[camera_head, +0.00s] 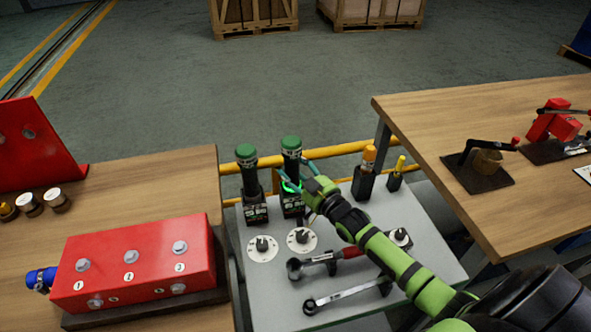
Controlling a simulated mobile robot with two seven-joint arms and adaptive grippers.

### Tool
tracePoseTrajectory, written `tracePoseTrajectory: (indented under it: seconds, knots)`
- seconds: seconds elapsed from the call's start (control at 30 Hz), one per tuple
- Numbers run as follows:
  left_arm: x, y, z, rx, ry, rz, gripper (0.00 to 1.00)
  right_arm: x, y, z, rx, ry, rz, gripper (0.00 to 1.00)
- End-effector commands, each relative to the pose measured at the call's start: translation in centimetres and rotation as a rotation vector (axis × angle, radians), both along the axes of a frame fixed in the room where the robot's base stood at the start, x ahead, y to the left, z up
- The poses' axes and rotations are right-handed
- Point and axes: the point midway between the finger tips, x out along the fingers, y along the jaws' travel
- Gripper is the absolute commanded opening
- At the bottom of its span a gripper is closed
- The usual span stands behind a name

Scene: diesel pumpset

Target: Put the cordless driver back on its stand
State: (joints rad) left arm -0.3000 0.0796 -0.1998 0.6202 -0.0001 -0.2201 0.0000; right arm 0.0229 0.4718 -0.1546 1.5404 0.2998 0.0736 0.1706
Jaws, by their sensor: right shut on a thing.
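A black cordless driver with a green top (291,155) stands upright over the right one of two small black stands (292,208) on the grey cart top. My right gripper (297,185) is shut on this driver at its lower body, reaching in from the right. A green glow shows around the driver just above the stand. The fingers partly hide the join, so I cannot tell whether the driver is fully seated. A second green-topped driver (248,172) stands upright on the left stand (255,212). My left gripper is not in view.
A yellow rail runs behind. Wooden benches flank the cart; a red block (135,260) sits on the left bench.

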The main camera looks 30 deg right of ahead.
Motion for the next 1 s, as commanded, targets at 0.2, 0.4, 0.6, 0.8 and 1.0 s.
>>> tracePoseTrajectory:
  seconds: [0.2, 0.4, 0.6, 0.8, 1.0]
  knots:
    - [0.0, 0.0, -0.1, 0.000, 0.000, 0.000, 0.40, 0.1, 0.0, 0.1, 0.001, -0.007, 0.001, 0.82]
    - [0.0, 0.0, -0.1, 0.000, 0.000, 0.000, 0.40, 0.0, 0.0, 0.0, 0.000, -0.003, 0.000, 0.82]
    - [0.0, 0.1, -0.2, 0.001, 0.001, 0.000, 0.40, -0.6, 0.0, -0.4, 0.000, 0.005, 0.000, 0.82]
    - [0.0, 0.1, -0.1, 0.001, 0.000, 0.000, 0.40, -3.4, -0.4, -0.3, 0.001, 0.003, 0.000, 0.82]
    - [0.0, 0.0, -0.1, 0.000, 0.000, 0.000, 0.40, -6.3, -0.8, -0.2, 0.000, 0.001, 0.000, 0.82]
